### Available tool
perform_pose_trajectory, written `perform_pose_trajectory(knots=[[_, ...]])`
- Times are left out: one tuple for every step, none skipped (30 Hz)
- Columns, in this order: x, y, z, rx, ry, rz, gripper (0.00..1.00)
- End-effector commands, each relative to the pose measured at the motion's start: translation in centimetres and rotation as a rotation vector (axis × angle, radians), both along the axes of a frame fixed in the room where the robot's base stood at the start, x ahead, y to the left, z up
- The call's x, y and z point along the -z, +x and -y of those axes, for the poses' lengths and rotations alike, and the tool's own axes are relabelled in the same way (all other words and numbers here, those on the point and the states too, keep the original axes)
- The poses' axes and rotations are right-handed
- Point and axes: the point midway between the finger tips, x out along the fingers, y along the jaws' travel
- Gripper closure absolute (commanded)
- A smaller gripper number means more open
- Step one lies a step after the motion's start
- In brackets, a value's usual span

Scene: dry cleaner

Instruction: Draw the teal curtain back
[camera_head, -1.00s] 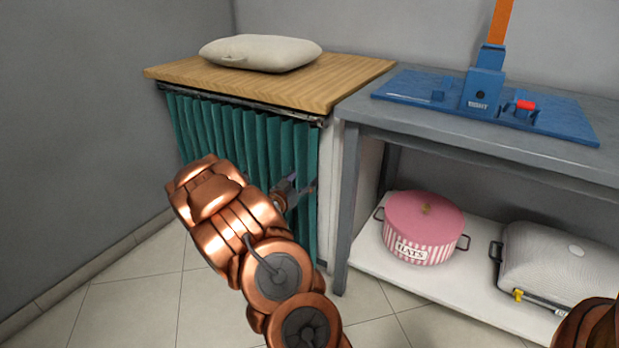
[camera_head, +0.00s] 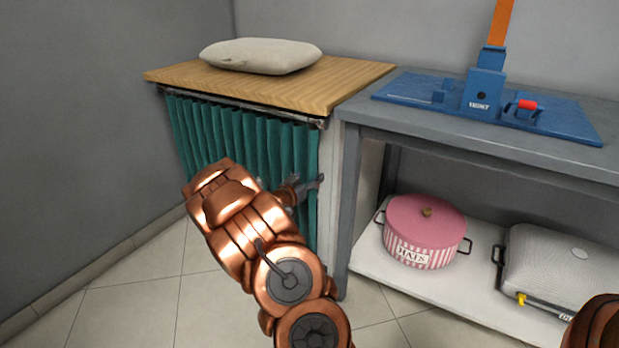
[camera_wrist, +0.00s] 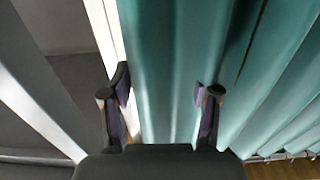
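The teal curtain (camera_head: 250,140) hangs in pleats from a rail under the wooden counter top. It spans the front of the cabinet from left to right edge. My gripper (camera_head: 317,183) is at the curtain's right edge, partly hidden behind my copper arm. In the wrist view my gripper (camera_wrist: 163,93) is open, with its two fingers well apart. The end fold of the curtain (camera_wrist: 165,50) lies between the fingers. The right finger is at the curtain's pleats; I cannot tell whether either finger touches the cloth.
A pale cushion (camera_head: 262,56) lies on the wooden top (camera_head: 330,78). To the right, a grey table (camera_head: 470,140) carries a blue device (camera_head: 420,88). Its leg (camera_head: 346,215) stands close to my gripper. A pink hat box (camera_head: 425,225) and a grey case (camera_head: 560,265) sit on its lower shelf.

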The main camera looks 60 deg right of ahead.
Motion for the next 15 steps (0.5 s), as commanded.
perform_pose_trajectory(knots=[[0.01, 0.00, -0.01, 0.000, 0.000, 0.000, 0.48], [0.00, 0.00, -0.01, 0.000, 0.000, 0.000, 0.51], [0.00, 0.01, -0.01, 0.000, 0.000, 0.000, 0.55], [0.00, 0.01, -0.01, 0.000, 0.000, 0.000, 0.58], [0.00, 0.01, -0.01, 0.000, 0.000, 0.000, 0.61], [0.00, 0.01, -0.01, 0.000, 0.000, 0.000, 0.66], [0.00, 0.01, -0.01, 0.000, 0.000, 0.000, 0.69], [0.00, 0.01, -0.01, 0.000, 0.000, 0.000, 0.72], [0.00, 0.01, -0.01, 0.000, 0.000, 0.000, 0.76], [0.01, 0.01, -0.01, 0.000, 0.000, 0.000, 0.79], [0.01, 0.01, -0.01, 0.000, 0.000, 0.000, 0.82], [0.00, 0.01, -0.01, 0.000, 0.000, 0.000, 0.86], [0.00, 0.01, -0.01, 0.000, 0.000, 0.000, 0.90], [0.00, 0.01, -0.01, 0.000, 0.000, 0.000, 0.93], [0.00, 0.01, -0.01, 0.000, 0.000, 0.000, 0.97]])
